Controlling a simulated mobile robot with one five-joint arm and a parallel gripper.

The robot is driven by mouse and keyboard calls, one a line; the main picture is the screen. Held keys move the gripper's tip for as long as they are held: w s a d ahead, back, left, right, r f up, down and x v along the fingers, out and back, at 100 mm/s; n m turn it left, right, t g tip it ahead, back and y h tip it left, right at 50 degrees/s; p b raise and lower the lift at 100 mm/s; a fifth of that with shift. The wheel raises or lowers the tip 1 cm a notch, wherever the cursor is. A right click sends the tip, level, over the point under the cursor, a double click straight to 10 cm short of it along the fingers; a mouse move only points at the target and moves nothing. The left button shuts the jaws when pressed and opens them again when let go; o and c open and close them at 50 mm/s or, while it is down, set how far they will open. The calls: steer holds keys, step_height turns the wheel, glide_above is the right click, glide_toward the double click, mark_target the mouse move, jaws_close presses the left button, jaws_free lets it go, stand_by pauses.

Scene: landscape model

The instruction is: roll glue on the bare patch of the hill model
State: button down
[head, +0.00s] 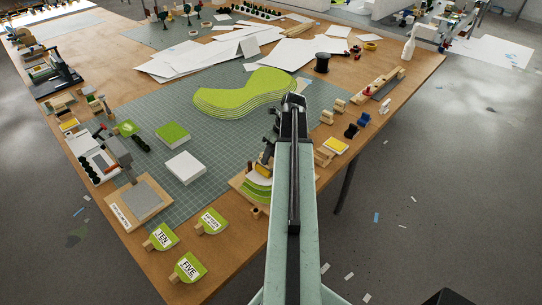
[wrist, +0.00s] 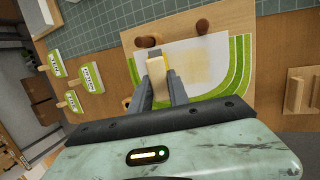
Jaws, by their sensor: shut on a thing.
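The hill model (wrist: 240,70) is a stepped piece with green curved edges on a wooden board. It also shows in the head view (head: 258,191), partly behind my arm. Its bare patch (wrist: 188,65) is pale white with a faint cream area in the wrist view. My gripper (wrist: 160,82) is shut on a small cream-and-tan tool (wrist: 157,72), apparently the glue roller, with a grey end. It is over the patch's left edge in the wrist view; I cannot tell whether the tool touches it. My fingers hide part of the board.
Two brown pegs (wrist: 202,27) stand along the board's edge. Green paddles marked with numbers (head: 188,268) lie at the table's near left. A larger green layered hill (head: 240,92) sits on the cutting mat (head: 200,210). Small wooden blocks (head: 323,157) lie right of my arm.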

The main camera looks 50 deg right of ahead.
steer(key=shift+a+f, duration=0.1)
steer(key=shift+a, duration=1.1)
steer(key=shift+d, duration=1.7)
steer(key=shift+s+d, duration=0.15)
steer(key=shift+d, duration=1)
steer(key=shift+s+d, duration=0.1)
steer(key=shift+d, duration=1.05)
steer(key=shift+s+d, duration=0.15)
steer(key=shift+d, duration=1.9)
step_height(320, 180, up, 8)
steer(key=p, duration=0.8)
steer(key=shift+a, duration=0.1)
